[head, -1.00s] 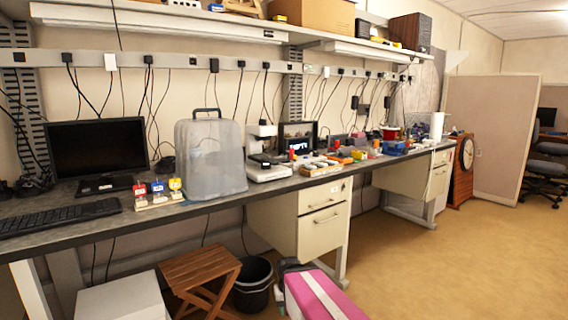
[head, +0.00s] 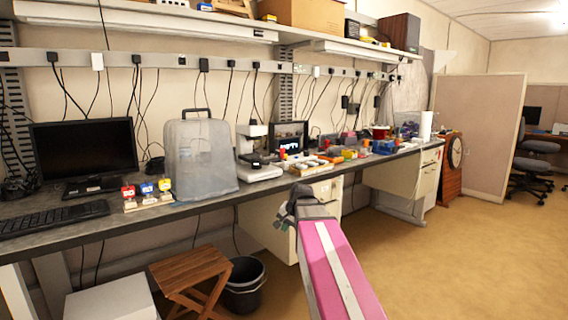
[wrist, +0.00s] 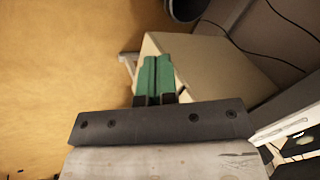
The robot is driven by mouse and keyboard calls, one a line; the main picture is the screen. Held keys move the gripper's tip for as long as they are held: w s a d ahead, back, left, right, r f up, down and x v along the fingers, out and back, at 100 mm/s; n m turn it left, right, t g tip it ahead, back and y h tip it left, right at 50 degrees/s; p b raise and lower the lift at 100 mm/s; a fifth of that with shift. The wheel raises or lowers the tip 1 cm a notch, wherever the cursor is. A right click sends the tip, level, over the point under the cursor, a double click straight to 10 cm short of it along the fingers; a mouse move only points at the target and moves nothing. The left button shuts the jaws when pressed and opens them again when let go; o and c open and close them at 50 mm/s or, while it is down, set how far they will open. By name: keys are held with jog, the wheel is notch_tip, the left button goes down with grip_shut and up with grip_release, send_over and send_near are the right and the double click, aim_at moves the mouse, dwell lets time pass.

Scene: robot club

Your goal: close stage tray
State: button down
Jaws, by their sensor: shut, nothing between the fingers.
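A white microscope-like device with a dark upper part (head: 252,150) stands on the long bench, right of the grey translucent case. Its white base (head: 260,173) faces the bench's front edge. I cannot make out a separate stage tray or how far out it stands. My gripper (head: 282,223) is in front of the bench, below the level of its top and apart from the device. In the wrist view its green fingers (wrist: 157,62) are together with nothing between them, in front of the beige drawer cabinet (wrist: 205,65).
The grey case (head: 200,160), a monitor (head: 84,155) and small colored switches (head: 148,192) stand left of the device. Several colored items crowd the bench to its right. A wooden stool (head: 190,272) and black bin (head: 243,282) stand below. The floor (head: 440,260) at right is clear.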

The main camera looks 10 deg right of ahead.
aim_at(269, 157)
jog(key=w+d+r+m+t+y, duration=0.1)
jog(key=w+d+r+m+t, duration=0.15)
jog(key=r, duration=0.75)
jog(key=w+d+r+m+t, duration=0.1)
jog(key=d+r, duration=0.2)
jog(key=r, duration=0.6)
jog(key=w+d+r+m+t+y, duration=0.1)
jog(key=d+r+m, duration=0.1)
jog(key=r, duration=0.8)
jog(key=w+r+x, duration=0.1)
jog(key=x, duration=1.2)
jog(key=shift+w, duration=0.45)
jog(key=w+a, duration=0.1)
jog(key=w, duration=0.2)
jog(key=w+a, duration=0.2)
jog(key=w, duration=0.2)
jog(key=w+a, duration=0.1)
jog(key=w, duration=0.2)
jog(key=shift+w+a, duration=0.15)
jog(key=shift+w, duration=0.05)
